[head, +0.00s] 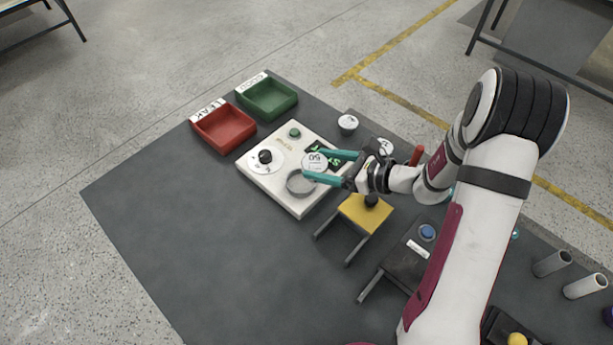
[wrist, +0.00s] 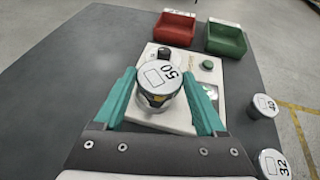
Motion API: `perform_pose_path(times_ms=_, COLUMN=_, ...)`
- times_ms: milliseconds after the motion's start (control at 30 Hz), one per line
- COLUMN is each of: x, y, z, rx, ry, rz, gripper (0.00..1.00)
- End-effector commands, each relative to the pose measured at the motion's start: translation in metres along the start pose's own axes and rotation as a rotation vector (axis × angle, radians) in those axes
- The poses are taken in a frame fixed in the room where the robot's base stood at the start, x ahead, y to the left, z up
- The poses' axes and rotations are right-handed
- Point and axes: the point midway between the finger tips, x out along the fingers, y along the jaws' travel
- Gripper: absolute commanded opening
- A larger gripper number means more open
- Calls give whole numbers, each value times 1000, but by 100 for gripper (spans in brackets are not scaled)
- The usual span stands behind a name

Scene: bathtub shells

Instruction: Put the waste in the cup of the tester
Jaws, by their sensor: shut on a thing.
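My gripper (head: 307,165) is shut on a small canister (head: 316,162) with a white lid marked 50. In the wrist view the canister (wrist: 160,82) sits between the two teal fingers, lid toward the camera. The white tester (head: 297,207) lies below, with a dial (head: 265,157), a green button (head: 295,132) and a dark display with green marks. Its round grey cup (head: 297,187) is beside and partly below the canister in the head view. In the wrist view the canister hides the cup. No thing is clearly labelled as waste.
A red LEAK tray (head: 224,128) and a green tray (head: 267,98) stand behind the tester. Two other canisters, marked 40 (wrist: 265,104) and 32 (wrist: 273,164), stand to its right. A yellow-topped stand (head: 366,213) is near my wrist. The mat's left side is clear.

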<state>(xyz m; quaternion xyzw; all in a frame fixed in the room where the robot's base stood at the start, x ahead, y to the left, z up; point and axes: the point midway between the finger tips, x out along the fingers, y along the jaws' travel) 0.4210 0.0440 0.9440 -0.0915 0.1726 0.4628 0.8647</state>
Motion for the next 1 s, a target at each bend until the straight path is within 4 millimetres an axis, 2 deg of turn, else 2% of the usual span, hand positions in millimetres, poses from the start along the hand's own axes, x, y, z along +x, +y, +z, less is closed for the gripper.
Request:
perform_pose_path(times_ms=33, x=14, y=4, z=-2, rx=1, ry=1, rz=5, gripper=3)
perform_pose_path(times_ms=100, x=29, y=6, z=-4, rx=0, ry=0, rz=3, gripper=3)
perform_pose_path(times_ms=200, x=40, y=7, z=-10, rx=2, ry=1, rz=1, gripper=3)
perform_pose_path(times_ms=300, x=49, y=7, z=-29, rx=4, ry=1, rz=-1, gripper=3)
perform_pose_path(times_ms=433, x=55, y=6, z=-43, rx=1, ry=1, rz=-2, gripper=3)
perform_pose_path(times_ms=733, x=55, y=6, z=-45, rx=0, ry=0, rz=-3, gripper=3)
perform_pose_path(times_ms=767, x=55, y=6, z=-46, rx=0, ry=0, rz=-2, gripper=75)
perform_pose_path(times_ms=900, x=55, y=6, z=-46, rx=0, ry=0, rz=-2, gripper=100)
perform_pose_path(times_ms=1000, x=55, y=6, z=-46, rx=0, ry=0, rz=-2, gripper=100)
